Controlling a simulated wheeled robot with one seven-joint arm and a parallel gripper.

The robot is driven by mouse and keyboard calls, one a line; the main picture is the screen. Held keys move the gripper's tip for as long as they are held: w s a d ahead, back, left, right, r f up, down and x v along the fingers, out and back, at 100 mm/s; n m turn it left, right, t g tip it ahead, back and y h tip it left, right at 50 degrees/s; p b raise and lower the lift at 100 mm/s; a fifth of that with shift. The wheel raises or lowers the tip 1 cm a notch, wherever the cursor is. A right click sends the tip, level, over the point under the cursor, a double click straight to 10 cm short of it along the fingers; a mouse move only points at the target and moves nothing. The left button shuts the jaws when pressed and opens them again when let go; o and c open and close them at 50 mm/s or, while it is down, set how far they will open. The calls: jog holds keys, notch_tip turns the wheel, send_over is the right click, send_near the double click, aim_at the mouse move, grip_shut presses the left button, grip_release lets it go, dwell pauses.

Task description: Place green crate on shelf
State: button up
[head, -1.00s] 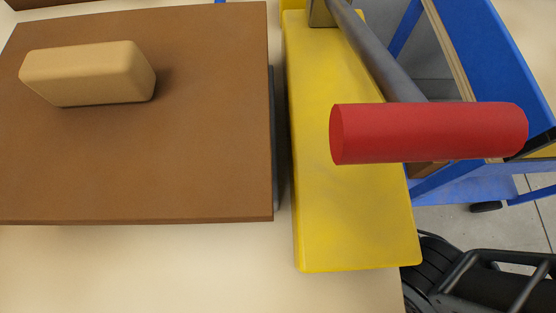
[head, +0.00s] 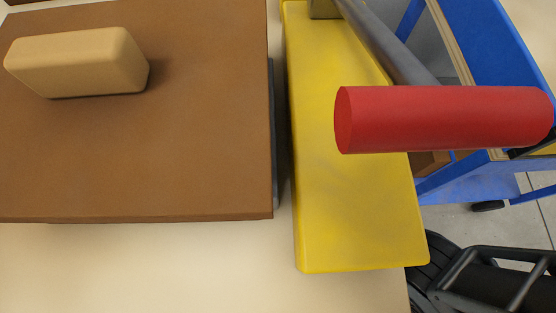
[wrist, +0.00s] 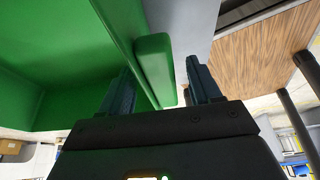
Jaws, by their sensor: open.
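The green crate (wrist: 60,60) fills the left and upper middle of the wrist view, so close that only part of its inside and one wall show. A thick green rim piece (wrist: 155,72) stands out from that wall. My gripper (wrist: 160,66) is open, with one dark finger on the crate's inner side and the other on its outer side. The rim piece lies between the fingers; I cannot tell whether either touches it. In the head view neither the crate nor my gripper shows. I cannot make out the shelf with certainty in either view.
In the head view a tan block (head: 78,62) lies on a brown board (head: 150,170). A yellow slab (head: 350,225) lies beside it, with a red cylinder (head: 440,120) above its right edge. A blue cart (head: 510,45) stands at right. A wood-grained panel (wrist: 262,50) shows in the wrist view.

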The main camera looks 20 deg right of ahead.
jog(key=p+v, duration=0.3)
jog(key=v, duration=0.9)
jog(key=shift+f, duration=0.1)
